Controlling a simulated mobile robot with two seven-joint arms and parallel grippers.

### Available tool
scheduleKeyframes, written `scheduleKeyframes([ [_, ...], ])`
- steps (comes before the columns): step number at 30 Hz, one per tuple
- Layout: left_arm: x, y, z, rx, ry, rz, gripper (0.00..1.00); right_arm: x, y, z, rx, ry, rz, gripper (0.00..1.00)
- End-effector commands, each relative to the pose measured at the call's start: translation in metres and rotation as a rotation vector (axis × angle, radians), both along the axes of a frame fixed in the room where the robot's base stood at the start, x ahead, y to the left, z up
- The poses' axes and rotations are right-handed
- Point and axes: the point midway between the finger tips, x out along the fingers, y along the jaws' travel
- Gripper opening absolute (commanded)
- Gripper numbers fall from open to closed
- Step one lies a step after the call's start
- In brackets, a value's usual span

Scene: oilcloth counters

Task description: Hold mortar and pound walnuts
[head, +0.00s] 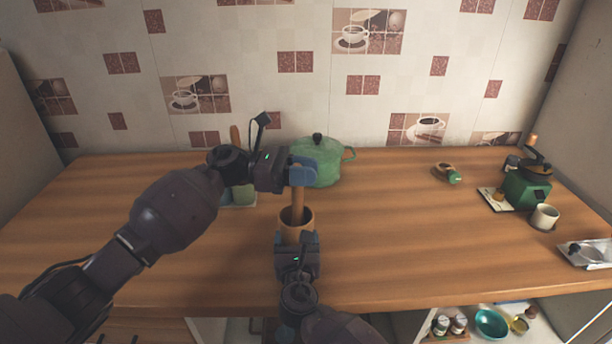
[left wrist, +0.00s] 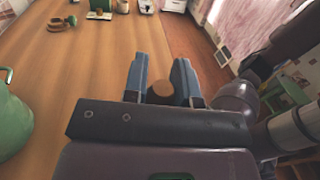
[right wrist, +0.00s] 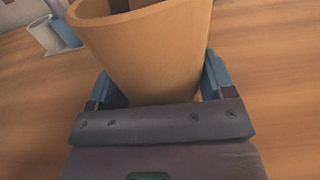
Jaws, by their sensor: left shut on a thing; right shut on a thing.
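The wooden mortar (head: 295,232) stands on the counter in the middle of the head view. My right gripper (head: 296,243) is shut on it from the front; in the right wrist view the mortar (right wrist: 150,50) fills the space between the blue fingers. The wooden pestle (head: 298,203) stands nearly upright with its lower end inside the mortar. My left gripper (head: 302,170) is shut on the pestle's upper part. The pestle's round top (left wrist: 163,92) shows between the fingers in the left wrist view. The mortar's inside is hidden, so I cannot see any walnuts.
A green lidded pot (head: 318,160) stands just behind the pestle. A green grinder (head: 527,185), a white cup (head: 544,217) and a small wood-and-green item (head: 447,172) are at the right. The counter (head: 400,235) between mortar and grinder is clear.

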Motion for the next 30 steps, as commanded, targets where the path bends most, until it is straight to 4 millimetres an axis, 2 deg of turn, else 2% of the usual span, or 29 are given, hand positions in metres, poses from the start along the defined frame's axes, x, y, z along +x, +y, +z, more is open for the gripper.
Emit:
scheduleKeyframes([
  [30,-0.007,0.012,0.010,-0.001,-0.001,-0.001,0.02,0.000,0.000,0.000,0.000,0.000,0.000,0.45],
])
